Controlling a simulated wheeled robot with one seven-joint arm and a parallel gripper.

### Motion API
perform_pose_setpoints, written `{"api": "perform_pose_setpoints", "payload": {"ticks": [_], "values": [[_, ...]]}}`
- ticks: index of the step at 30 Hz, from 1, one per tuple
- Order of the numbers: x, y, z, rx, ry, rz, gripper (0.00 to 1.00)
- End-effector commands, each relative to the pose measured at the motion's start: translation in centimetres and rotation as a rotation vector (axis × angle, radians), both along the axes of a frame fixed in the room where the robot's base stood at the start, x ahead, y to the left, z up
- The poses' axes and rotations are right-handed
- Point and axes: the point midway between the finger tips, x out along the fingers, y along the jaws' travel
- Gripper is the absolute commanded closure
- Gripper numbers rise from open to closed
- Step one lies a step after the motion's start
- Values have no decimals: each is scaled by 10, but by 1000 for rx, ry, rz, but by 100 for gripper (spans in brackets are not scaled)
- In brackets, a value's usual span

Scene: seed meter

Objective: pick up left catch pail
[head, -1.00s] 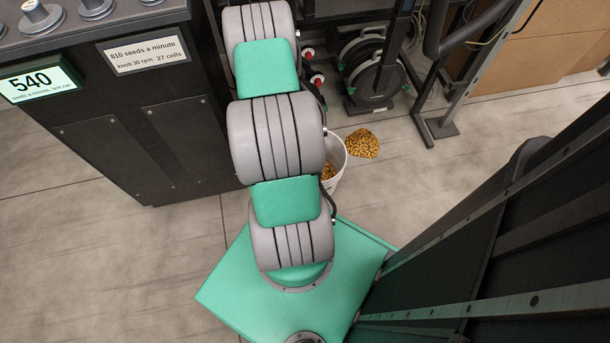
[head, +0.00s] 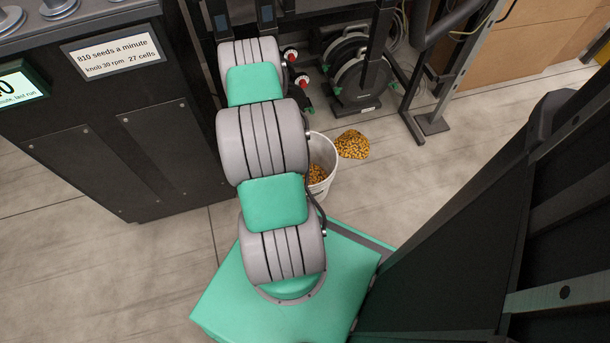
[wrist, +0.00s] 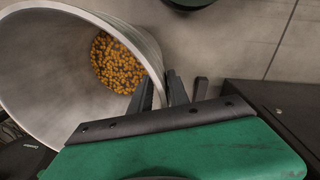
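A white pail (head: 323,178) with yellow-orange seeds in it stands on the floor, partly hidden behind my arm in the head view. In the wrist view a large pail (wrist: 50,65) fills the left side, its opening facing the camera, with seeds (wrist: 117,65) at the bottom. My gripper (wrist: 160,88) is at the pail's right rim. One dark finger shows over the inside of the pail and the other outside, with the rim between them. The gap is narrow, and whether the fingers press on the wall is unclear. My gripper is hidden in the head view.
A pile of spilled seeds (head: 352,144) lies on the floor right of the pail. A black console (head: 110,150) stands at left. Cardboard-coloured boxes (head: 520,45) are at back right.

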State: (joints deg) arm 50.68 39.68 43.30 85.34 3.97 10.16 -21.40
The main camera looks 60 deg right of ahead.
Motion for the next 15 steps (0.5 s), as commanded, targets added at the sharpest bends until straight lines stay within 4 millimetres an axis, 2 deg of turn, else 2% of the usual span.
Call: {"api": "perform_pose_setpoints", "payload": {"ticks": [1,7,15], "values": [[0,0,0,0,0,0,83],[0,0,0,0,0,0,100],[0,0,0,0,0,0,100]]}}
